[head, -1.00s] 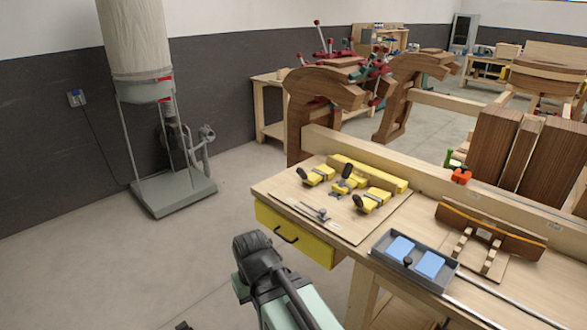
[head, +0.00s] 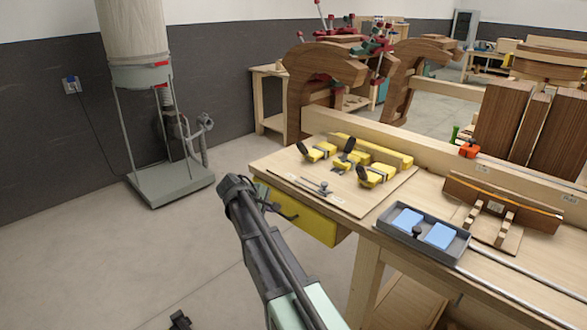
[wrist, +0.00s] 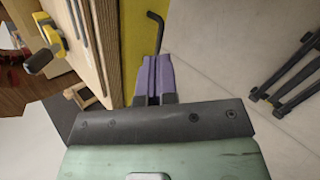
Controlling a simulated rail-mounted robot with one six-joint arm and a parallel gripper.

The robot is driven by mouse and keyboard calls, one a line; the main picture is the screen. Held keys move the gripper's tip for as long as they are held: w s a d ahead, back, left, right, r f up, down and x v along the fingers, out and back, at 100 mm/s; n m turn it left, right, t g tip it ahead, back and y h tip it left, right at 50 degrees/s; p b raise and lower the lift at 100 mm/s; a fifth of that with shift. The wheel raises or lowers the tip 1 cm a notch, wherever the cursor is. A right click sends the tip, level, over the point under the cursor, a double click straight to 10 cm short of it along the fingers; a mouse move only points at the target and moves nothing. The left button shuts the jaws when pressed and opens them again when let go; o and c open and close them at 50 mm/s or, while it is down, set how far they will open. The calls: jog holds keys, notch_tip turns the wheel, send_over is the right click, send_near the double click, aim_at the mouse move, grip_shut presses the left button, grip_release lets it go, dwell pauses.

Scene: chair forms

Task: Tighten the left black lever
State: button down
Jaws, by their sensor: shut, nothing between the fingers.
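The left black lever (head: 303,149) stands on the left yellow clamp (head: 321,152) near the bench's far left corner. Two more black levers show, a middle one (head: 349,145) and a right one (head: 362,173), each on a yellow clamp. The wrist view shows one dark lever (wrist: 40,61) on a yellow clamp at upper left; I cannot tell which. My gripper (wrist: 153,60) has its purple fingers together and empty, beside the yellow drawer front. In the head view its fingers cannot be made out; the dark wrist (head: 236,190) is left of the bench, apart from the levers.
The yellow drawer (head: 305,222) with a black handle (wrist: 155,45) is close to my fingers. A grey tray (head: 424,246) with blue blocks and a curved wooden piece (head: 500,208) lie to the right. Open floor (head: 120,260) lies left of the bench.

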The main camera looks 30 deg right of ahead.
jog(key=w+d+r+n+t+h, duration=0.1)
jog(key=w+d+n+h, duration=0.15)
jog(key=w, duration=0.25)
jog(key=w+d+r+n+h, duration=0.1)
jog(key=w+d+n, duration=0.15)
jog(key=w, duration=0.25)
jog(key=n+t+h+b, duration=0.1)
jog(key=n+t+h, duration=0.15)
jog(key=n, duration=0.65)
send_near(299, 148)
jog(key=shift+g+h, duration=0.25)
jog(key=shift+h, duration=0.15)
jog(key=f, duration=0.1)
jog(key=d+f, duration=0.1)
jog(key=w+d+f, duration=0.1)
jog(key=f, duration=0.1)
jog(key=d+r+p, duration=0.1)
jog(key=w+d+r, duration=0.1)
jog(key=d, duration=0.1)
jog(key=shift+d+p, duration=0.2)
jog(key=shift+p, duration=0.2)
jog(key=shift+d+r, duration=0.1)
jog(key=shift+d, duration=0.2)
jog(key=shift+w+r, duration=0.1)
jog(key=shift+r, duration=0.05)
